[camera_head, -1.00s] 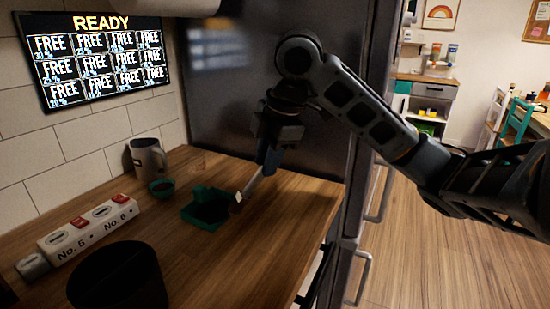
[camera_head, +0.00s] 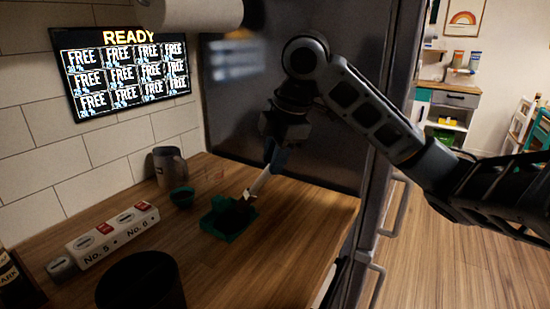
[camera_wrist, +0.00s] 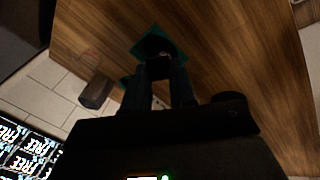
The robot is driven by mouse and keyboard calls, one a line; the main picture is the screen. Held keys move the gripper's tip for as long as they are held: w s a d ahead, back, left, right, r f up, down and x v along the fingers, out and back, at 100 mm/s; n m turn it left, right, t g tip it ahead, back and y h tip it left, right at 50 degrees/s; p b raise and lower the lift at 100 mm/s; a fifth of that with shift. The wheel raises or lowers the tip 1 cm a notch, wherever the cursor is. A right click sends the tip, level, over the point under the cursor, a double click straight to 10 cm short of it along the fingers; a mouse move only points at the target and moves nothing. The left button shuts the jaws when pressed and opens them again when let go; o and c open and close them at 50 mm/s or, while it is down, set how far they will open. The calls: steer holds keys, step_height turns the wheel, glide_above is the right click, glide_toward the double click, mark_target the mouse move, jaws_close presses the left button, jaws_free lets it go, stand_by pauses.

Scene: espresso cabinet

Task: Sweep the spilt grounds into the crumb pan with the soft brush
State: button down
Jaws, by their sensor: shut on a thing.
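The crumb pan (camera_head: 226,232) is a dark green tray on the wooden counter; it also shows in the wrist view (camera_wrist: 176,53). My gripper (camera_head: 277,152) is above and a little right of the pan, shut on the soft brush (camera_head: 260,183). The brush has a pale handle that slants down to the left, and its dark head is at or over the pan's right part. I cannot tell whether the bristles touch the pan. In the wrist view, my gripper's fingers (camera_wrist: 160,88) point at the pan. I cannot make out any spilt grounds.
A small green bowl (camera_head: 182,198) and a grey mug (camera_head: 169,166) stand by the tiled wall. A white strip marked No. 5 and No. 6 (camera_head: 113,234) and a black round container (camera_head: 142,284) are at the front left. The counter right of the pan is clear.

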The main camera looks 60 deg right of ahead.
steer(key=shift+r+p, duration=0.75)
steer(key=shift+r, duration=0.4)
